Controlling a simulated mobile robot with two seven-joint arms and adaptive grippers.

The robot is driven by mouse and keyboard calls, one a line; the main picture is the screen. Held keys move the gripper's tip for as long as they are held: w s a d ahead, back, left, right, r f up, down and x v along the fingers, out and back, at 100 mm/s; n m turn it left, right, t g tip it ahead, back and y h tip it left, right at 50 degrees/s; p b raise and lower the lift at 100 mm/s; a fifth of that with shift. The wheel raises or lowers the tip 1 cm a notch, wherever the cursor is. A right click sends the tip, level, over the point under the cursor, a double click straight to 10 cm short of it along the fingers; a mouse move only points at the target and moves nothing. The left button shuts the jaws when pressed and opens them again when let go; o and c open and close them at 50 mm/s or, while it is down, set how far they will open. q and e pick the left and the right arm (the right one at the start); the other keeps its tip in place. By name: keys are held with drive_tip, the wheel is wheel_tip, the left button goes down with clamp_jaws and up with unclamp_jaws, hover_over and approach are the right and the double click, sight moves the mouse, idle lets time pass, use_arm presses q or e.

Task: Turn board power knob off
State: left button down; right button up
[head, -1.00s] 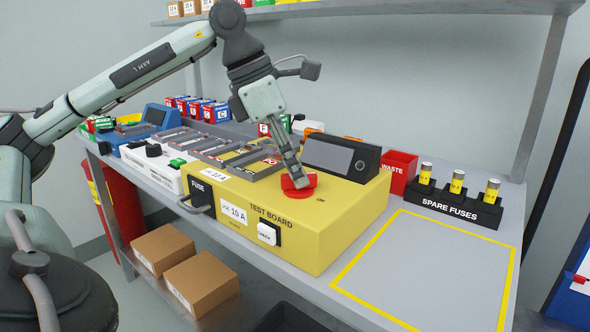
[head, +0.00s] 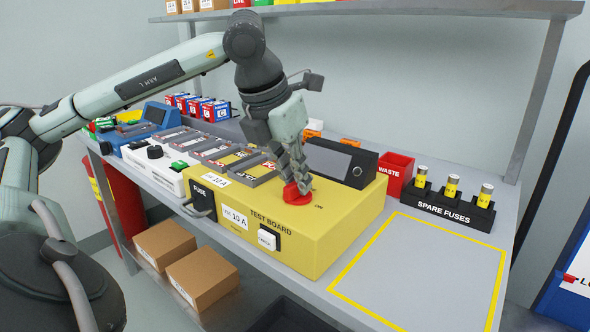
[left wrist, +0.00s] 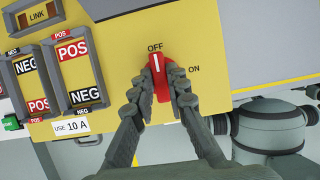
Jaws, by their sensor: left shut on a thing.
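The yellow test board (head: 345,232) stands on the bench. Its red power knob (head: 292,197) is on the top face and partly hidden by my left gripper (head: 297,182). In the left wrist view the knob (left wrist: 157,62) shows a white line that points at the OFF label (left wrist: 155,47). The ON label (left wrist: 194,70) is to its right. My left gripper (left wrist: 158,84) has one finger on each side of the knob and is shut on it. My right gripper is not in view.
A dark display unit (head: 340,162) stands on the board close behind the knob. A red waste bin (head: 394,175) and a spare fuse rack (head: 450,205) are to the right. The yellow-outlined area (head: 430,262) is empty. A shelf (head: 400,10) runs above.

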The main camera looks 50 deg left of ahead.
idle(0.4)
use_arm(q)
drive_tip(key=c, duration=1.5)
unclamp_jaws()
drive_tip(key=shift+r, duration=0.15)
drive_tip(key=v, duration=1.1)
drive_tip(key=shift+s+r, duration=0.25)
drive_tip(key=shift+r, duration=0.05)
drive_tip(key=shift+d, duration=0.1)
